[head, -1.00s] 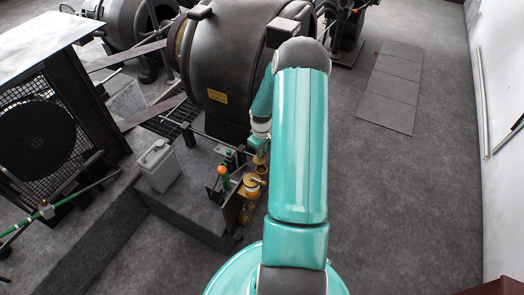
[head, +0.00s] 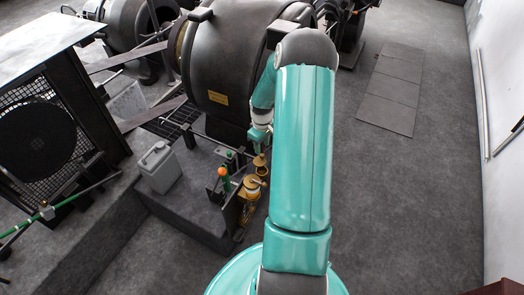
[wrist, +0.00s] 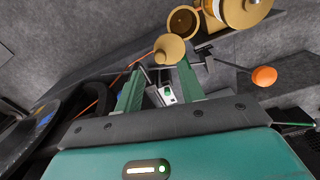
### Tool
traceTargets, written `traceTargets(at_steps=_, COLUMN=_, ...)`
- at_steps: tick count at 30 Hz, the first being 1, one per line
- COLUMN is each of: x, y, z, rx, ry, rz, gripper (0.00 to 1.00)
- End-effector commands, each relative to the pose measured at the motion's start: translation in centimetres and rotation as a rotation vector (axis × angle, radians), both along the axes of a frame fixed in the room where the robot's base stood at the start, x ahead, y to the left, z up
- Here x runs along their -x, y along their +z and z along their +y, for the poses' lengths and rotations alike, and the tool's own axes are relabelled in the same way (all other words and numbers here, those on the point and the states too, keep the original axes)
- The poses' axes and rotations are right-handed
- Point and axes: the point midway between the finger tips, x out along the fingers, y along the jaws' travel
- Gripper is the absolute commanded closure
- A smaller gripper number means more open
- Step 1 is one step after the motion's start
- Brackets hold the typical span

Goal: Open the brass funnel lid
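The brass funnel (wrist: 184,21) shows its dark, open mouth at the top of the wrist view. A tan brass disc (wrist: 168,50), which looks like its lid, stands off the mouth, tilted, at the near side. In the head view the small brass funnel (head: 260,163) is just left of my arm, too small there to tell lid from cup. My gripper (wrist: 160,70) has its two green fingers apart. The disc is just beyond the fingertips; I cannot tell whether they touch it. In the head view my gripper (head: 259,136) is just above the funnel, partly hidden by my arm.
A brass pot (wrist: 243,10) is beside the funnel. An orange knob (wrist: 264,76) on a lever is to the right. A grey jerrycan (head: 159,168) stands on the plinth, and a large dark dynamo (head: 235,65) is behind.

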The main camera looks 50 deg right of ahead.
Motion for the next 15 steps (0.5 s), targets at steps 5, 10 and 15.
traceTargets(at_steps=5, x=-0.1, y=4.3, z=0.0, rx=0.004, ry=0.001, rz=-0.002, gripper=0.61)
traceTargets(at_steps=10, x=0.0, y=7.4, z=0.0, rx=0.002, ry=0.001, rz=-0.002, gripper=0.61)
traceTargets(at_steps=15, x=0.0, y=8.9, z=0.0, rx=0.000, ry=0.000, rz=-0.001, gripper=0.61)
